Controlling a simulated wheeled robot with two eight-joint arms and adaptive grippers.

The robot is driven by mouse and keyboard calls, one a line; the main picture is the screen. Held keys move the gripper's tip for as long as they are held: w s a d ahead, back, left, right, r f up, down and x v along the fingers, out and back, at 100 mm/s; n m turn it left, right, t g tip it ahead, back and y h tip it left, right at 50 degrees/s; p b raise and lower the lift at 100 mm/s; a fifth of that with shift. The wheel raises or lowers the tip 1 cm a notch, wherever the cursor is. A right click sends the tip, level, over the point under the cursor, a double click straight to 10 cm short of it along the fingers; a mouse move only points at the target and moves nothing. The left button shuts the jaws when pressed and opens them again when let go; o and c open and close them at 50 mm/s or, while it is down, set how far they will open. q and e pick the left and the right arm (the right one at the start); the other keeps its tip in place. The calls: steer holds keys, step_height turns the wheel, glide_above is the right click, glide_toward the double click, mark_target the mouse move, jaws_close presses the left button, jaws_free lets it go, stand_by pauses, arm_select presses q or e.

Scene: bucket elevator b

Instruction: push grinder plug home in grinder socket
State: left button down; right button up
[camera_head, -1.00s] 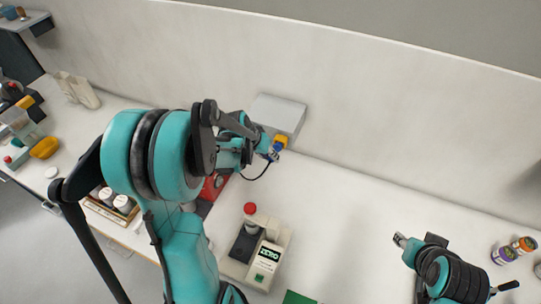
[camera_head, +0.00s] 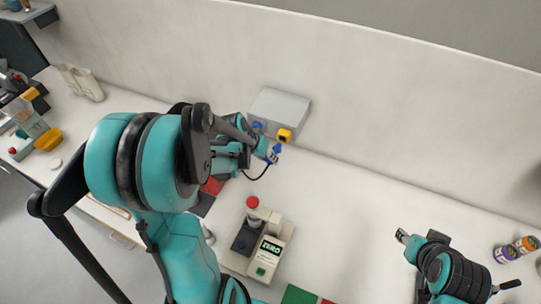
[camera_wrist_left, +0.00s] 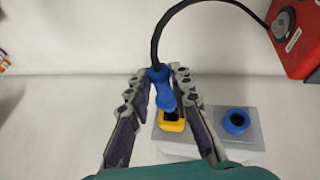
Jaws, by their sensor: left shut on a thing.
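The blue grinder plug (camera_wrist_left: 160,85) is in my left gripper (camera_wrist_left: 161,80), with its black cable running back to the red grinder (camera_wrist_left: 297,35). In the head view, the plug (camera_head: 277,150) and left gripper (camera_head: 268,152) are just below and in front of the grey socket box (camera_head: 280,108). The box has a yellow socket (camera_head: 285,135) and a blue socket (camera_head: 257,126). In the wrist view, the plug's lower end overlaps the yellow socket (camera_wrist_left: 172,122); the blue socket (camera_wrist_left: 236,121) is to the right and empty. The plug looks apart from both. My right gripper (camera_head: 402,237) is far right; its jaw opening is unclear.
A scale-like device marked ZERO (camera_head: 268,248) with a red-topped part (camera_head: 253,203) stands in front of my left arm. The bench between is mostly clear.

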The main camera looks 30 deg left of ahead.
arm_select(q)
steer(key=shift+s, duration=0.4)
steer(key=shift+s, duration=0.1)
steer(key=s, duration=0.3)
steer(key=shift+s+d, duration=0.15)
steer(key=shift+s, duration=0.25)
